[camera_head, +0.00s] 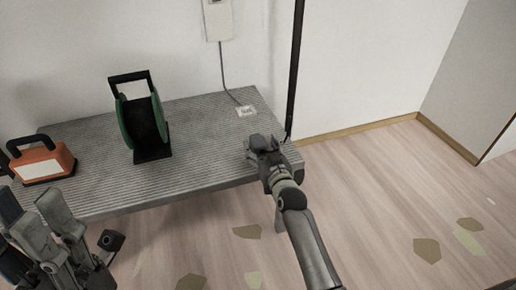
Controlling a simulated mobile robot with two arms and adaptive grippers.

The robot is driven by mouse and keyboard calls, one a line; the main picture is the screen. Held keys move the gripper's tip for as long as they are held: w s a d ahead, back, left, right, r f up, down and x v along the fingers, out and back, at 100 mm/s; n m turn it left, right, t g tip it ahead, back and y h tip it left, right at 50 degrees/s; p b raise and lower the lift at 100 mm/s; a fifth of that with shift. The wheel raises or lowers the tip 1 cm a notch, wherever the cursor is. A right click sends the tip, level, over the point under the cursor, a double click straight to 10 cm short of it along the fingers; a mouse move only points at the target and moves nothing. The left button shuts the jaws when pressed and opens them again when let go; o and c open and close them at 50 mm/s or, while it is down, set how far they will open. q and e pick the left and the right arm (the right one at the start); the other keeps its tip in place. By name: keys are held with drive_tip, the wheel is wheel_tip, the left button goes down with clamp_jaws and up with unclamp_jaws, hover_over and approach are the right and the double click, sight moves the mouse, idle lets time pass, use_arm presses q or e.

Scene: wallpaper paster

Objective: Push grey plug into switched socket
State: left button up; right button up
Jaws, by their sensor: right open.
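A pale block (246,111) that looks like a socket lies on the grey ribbed table near its back right, at the end of a grey cable. The cable runs up to a pale box (218,18) on the wall; I cannot tell which is the switched socket. No grey plug can be made out. My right gripper (252,147) is open over the table's right end, in front of the pale block and apart from it. My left gripper (40,212) is at the lower left, by the table's front edge; its jaw state is unclear.
A green and black cable reel (141,122) stands mid-left on the table (205,150). An orange box with a black handle (42,162) sits at the left end. A dark upright pole (295,70) stands behind the right end. Flat scraps lie on the wooden floor.

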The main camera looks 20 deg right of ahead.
drive_tip(key=shift+w, duration=1.2)
drive_tip(key=shift+c, duration=0.3)
drive_tip(key=c, duration=1.1)
drive_tip(key=shift+r, duration=0.15)
